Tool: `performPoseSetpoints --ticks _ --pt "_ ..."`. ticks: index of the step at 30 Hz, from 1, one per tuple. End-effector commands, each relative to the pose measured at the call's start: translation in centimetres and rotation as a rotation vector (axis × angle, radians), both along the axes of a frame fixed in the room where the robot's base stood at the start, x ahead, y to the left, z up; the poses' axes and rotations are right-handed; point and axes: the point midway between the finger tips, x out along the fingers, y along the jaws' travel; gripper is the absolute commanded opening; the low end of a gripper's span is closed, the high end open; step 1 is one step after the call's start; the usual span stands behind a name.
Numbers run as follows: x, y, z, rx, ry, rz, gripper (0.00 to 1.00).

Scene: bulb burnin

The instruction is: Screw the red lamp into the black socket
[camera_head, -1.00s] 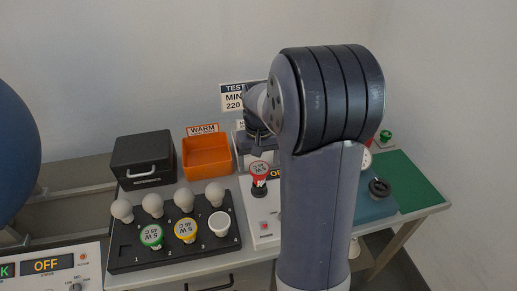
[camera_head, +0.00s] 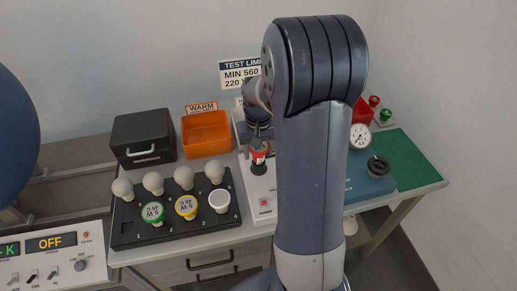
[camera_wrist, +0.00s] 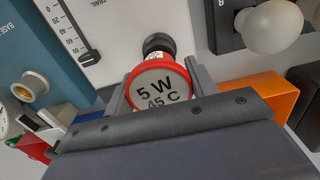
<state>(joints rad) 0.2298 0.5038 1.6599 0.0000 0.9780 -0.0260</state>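The red lamp (camera_head: 259,155), with a white top, stands upright on the white panel below my gripper (camera_head: 259,139). The wrist view shows its white face marked "5 W 45 C" (camera_wrist: 158,89) and its red rim. The black socket (camera_wrist: 158,43) shows just beyond the lamp's rim in the wrist view; the lamp hides the joint between them. My gripper's fingers (camera_wrist: 160,84) lie on both sides of the lamp, very close to its rim. Whether they press on it cannot be told.
A black rack (camera_head: 180,235) with white bulbs and green and yellow lamps stands left. An orange bin (camera_head: 206,135) and a black box (camera_head: 143,137) stand behind it. A blue unit with a dial (camera_head: 360,136) and a green mat (camera_head: 412,165) lie right.

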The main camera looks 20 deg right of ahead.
Motion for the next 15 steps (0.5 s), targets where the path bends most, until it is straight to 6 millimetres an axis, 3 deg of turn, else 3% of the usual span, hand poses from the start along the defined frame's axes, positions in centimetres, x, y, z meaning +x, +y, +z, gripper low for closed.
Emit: performPoseSetpoints --ticks 8,15 --pt "0.01 0.00 0.02 0.000 0.000 0.000 0.31" --pt "-0.01 -0.01 0.06 0.000 -0.001 -0.122 0.30"
